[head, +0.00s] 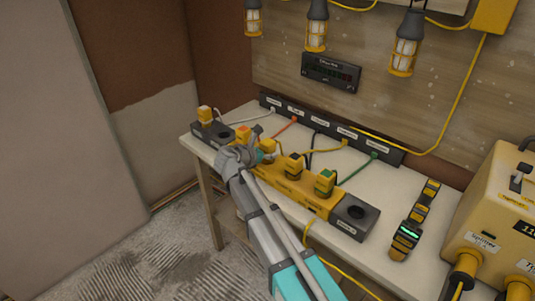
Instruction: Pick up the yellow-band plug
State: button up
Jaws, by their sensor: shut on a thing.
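The yellow-band plug (268,146) is a yellow plug above the yellow power strip (264,177), at the end of a yellow cable. My gripper (259,151) is shut on it, reaching in from below. The gripper's wrist hides part of the plug and the strip. I cannot tell whether the plug is clear of its socket. An orange-band plug (243,132) stands just left of my gripper. A black-band plug (293,165) and a green-band plug (325,182) stand to the right in the strip.
A white-cable plug (205,114) sits in a grey socket block at the left end. An empty dark block (354,216) ends the strip at right. A handheld tester (410,226) and yellow power box (500,225) stand right on the bench (385,190). Loose cables cross behind the strip.

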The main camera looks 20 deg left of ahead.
aim_at(263, 145)
jog(key=shift+c, duration=1)
jog(key=shift+r, duration=0.15)
notch_tip(263, 145, up, 3)
jog(key=p, duration=0.3)
jog(key=s+d+r+p, duration=0.1)
jog(key=s+r+p, duration=0.8)
jog(key=s, duration=0.5)
jog(key=shift+d+r+p, duration=0.35)
jog(key=shift+p, duration=0.2)
